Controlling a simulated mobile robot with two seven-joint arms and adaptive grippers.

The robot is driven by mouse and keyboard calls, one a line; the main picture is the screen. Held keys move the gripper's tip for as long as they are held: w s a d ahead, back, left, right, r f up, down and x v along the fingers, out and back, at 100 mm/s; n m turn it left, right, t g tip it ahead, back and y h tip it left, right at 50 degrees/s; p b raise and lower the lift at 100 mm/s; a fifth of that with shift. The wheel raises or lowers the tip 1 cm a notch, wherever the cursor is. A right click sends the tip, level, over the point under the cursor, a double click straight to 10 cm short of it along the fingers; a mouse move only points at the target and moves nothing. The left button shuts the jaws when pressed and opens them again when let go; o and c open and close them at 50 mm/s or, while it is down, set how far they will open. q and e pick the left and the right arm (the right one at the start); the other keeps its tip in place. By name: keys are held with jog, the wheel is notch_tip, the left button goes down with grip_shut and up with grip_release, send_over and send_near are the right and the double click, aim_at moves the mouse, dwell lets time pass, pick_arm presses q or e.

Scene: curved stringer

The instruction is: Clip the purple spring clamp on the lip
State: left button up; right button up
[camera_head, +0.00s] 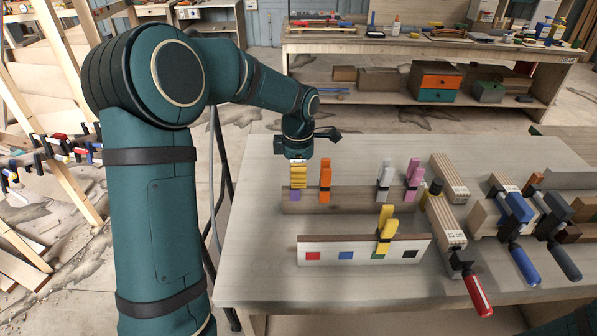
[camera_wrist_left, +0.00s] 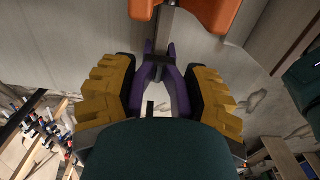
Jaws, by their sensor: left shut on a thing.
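My left gripper (camera_head: 297,176) points down at the back left of the table, with its yellow pads shut on the purple spring clamp (camera_head: 295,195). In the left wrist view the purple clamp (camera_wrist_left: 172,92) sits between both pads. The clamp is at the left end of a wooden rail (camera_head: 345,206); whether it still grips the rail is hard to tell. The lip (camera_head: 335,241) is the dark top edge of a white board nearer the front, with red, blue, green and black squares. A yellow clamp (camera_head: 385,225) sits on it near the green square. My right gripper is out of view.
An orange clamp (camera_head: 325,175) stands just right of the purple one; grey (camera_head: 384,178) and pink (camera_head: 414,175) clamps are further along the rail. Wooden beams (camera_head: 446,212) and bar clamps (camera_head: 518,208) crowd the right side. The table's front left is clear.

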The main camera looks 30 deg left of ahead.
pick_arm(q)
jog(key=shift+f, duration=0.3)
jog(key=o, duration=1.4)
jog(key=shift+r, duration=0.1)
notch_tip(320, 180, up, 12)
jog(key=shift+f, duration=0.1)
